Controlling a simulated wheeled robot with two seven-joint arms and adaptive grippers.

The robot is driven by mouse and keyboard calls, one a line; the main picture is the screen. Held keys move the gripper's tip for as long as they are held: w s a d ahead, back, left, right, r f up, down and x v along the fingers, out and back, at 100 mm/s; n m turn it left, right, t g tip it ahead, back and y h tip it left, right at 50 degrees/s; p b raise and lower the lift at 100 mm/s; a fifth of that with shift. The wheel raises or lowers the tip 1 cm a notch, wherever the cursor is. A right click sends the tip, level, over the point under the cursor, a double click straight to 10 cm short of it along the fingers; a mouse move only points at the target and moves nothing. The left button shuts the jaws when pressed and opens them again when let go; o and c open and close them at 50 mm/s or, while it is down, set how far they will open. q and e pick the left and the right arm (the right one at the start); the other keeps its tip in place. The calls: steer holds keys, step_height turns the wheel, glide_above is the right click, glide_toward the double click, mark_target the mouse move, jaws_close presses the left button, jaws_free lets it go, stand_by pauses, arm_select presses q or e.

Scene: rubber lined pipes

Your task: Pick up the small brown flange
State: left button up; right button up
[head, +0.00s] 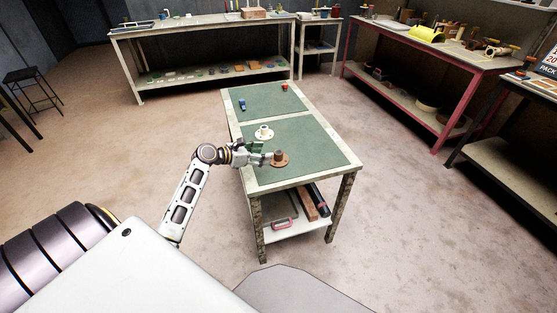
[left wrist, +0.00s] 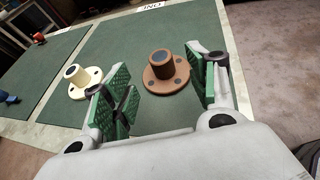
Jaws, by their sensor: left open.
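The small brown flange (head: 279,160) stands upright on the green mat of the table, with its round base down. It also shows in the left wrist view (left wrist: 165,74), between and a little beyond my open fingers. My left gripper (head: 257,153) reaches in from the left, just beside the flange; its green finger pads (left wrist: 160,95) are apart and nothing is between them. A cream flange (head: 264,132) stands on the mat behind the gripper, and shows at the left in the wrist view (left wrist: 77,80). My right gripper is not seen.
The table (head: 358,176) has a pale rim and a lower shelf with a few items. A blue item (head: 242,104) and a red item (head: 284,86) lie at its far end. The mat's right side is clear. Benches with clutter stand behind and at right.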

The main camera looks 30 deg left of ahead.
mark_target(277, 153)
arm_select(q)
steer(key=shift+x, duration=1.05)
steer(key=shift+w+d+f, duration=0.15)
steer(key=shift+w+f, duration=0.05)
steer(key=shift+w, duration=0.05)
steer(key=shift+w+d+f, duration=0.1)
steer(key=shift+w+f, duration=0.05)
steer(key=shift+w, duration=0.1)
steer(key=shift+w+b, duration=0.1)
steer(key=shift+b, duration=0.2)
steer(key=shift+w+d+f, duration=0.2)
steer(key=shift+w, duration=0.1)
steer(key=shift+w+d+f, duration=0.1)
steer(key=shift+w+f, duration=0.05)
steer(key=shift+w, duration=0.1)
steer(key=shift+w+d+f+b, duration=0.25)
steer(key=shift+w+f+b, duration=0.1)
steer(key=shift+w+b, duration=0.15)
steer(key=shift+x, duration=1.15)
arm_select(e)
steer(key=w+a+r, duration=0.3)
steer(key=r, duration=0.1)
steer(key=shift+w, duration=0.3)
arm_select(q)
jaws_close()
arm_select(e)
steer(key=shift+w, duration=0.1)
